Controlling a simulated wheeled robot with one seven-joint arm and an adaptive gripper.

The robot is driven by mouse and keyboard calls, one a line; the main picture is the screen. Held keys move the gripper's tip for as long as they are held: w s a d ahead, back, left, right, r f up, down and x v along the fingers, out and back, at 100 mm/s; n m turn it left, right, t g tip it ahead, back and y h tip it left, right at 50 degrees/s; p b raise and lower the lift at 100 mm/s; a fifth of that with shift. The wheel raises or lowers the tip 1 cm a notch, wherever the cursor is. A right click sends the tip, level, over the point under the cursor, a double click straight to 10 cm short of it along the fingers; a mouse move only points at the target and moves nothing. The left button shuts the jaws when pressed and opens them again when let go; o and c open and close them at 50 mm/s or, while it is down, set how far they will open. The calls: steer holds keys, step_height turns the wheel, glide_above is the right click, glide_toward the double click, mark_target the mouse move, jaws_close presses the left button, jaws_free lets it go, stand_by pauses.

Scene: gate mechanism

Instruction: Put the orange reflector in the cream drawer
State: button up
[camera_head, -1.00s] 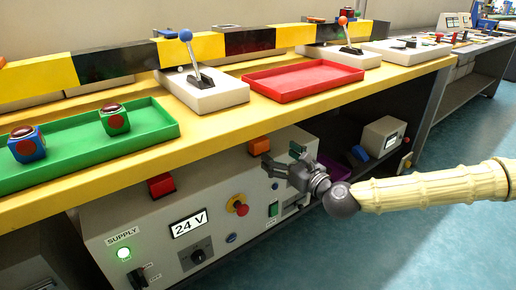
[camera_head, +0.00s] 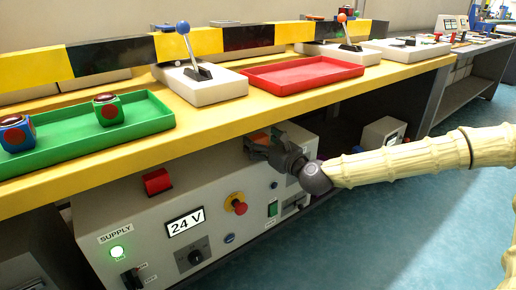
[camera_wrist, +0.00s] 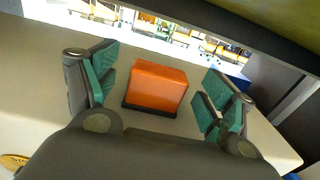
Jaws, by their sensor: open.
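The orange reflector (camera_wrist: 157,87) is a small block with a dark base, standing on the pale top of the supply cabinet (camera_head: 125,205). In the head view the reflector (camera_head: 259,137) is partly hidden by my gripper (camera_head: 256,147). In the wrist view my gripper (camera_wrist: 160,95) is open. Its teal-padded fingers stand on the left and right of the reflector, with a gap on each side. I cannot make out a cream drawer in either view.
A red block (camera_head: 157,181) stands on the same cabinet top, to the left. The yellow bench edge (camera_head: 200,150) overhangs the cabinet close to my gripper. A green tray (camera_head: 75,140) and a red tray (camera_head: 300,76) are on the bench. Blue floor (camera_head: 350,240) is open in front.

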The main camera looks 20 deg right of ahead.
steer(key=shift+x, duration=1.05)
steer(key=c, duration=1.2)
steer(key=shift+r, duration=0.1)
steer(key=shift+c, duration=0.2)
